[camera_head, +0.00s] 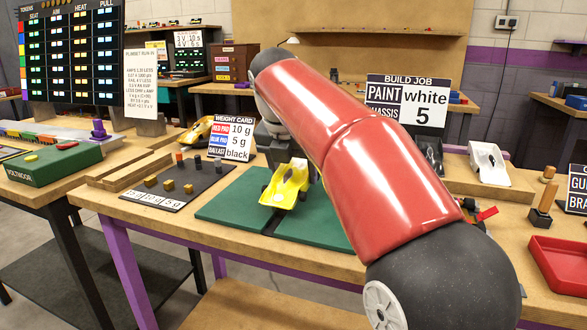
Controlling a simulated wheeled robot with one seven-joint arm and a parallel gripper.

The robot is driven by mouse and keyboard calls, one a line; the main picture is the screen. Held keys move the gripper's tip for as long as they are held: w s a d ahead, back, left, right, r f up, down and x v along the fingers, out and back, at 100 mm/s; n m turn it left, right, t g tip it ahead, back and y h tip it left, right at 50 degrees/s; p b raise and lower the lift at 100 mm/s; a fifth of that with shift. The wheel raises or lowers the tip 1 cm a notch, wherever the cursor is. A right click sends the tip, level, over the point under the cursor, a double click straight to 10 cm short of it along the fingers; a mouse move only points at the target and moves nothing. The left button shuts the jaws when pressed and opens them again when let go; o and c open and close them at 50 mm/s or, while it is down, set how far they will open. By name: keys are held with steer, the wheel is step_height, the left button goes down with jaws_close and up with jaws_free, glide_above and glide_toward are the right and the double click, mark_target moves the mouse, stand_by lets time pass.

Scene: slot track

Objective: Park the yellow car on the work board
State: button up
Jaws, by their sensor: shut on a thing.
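The yellow car (284,189) is over the dark green work board (232,213), near the dark slot between its two green panels. Its nose points toward the front of the table. My gripper (284,164) is above the rear of the car and is shut on it; the fingertips are mostly hidden by the car and my red arm. I cannot tell whether the wheels touch the board. My arm hides part of the board's right side.
A black mat (180,184) with small weight blocks lies left of the board. The weight card (232,138) stands behind. A yellow-orange car (197,132) sits at back left, a white car (488,162) at right. A red tray (558,264) is at far right.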

mark_target(291, 168)
steer(key=shift+f+b, duration=0.65)
steer(key=shift+f, duration=0.45)
steer(key=o, duration=1.2)
steer(key=shift+r, duration=0.1)
steer(key=p+v, duration=0.2)
steer(key=v, duration=0.5)
steer(key=shift+r, duration=0.1)
steer(key=shift+s+r, duration=0.15)
steer(key=shift+r, duration=0.1)
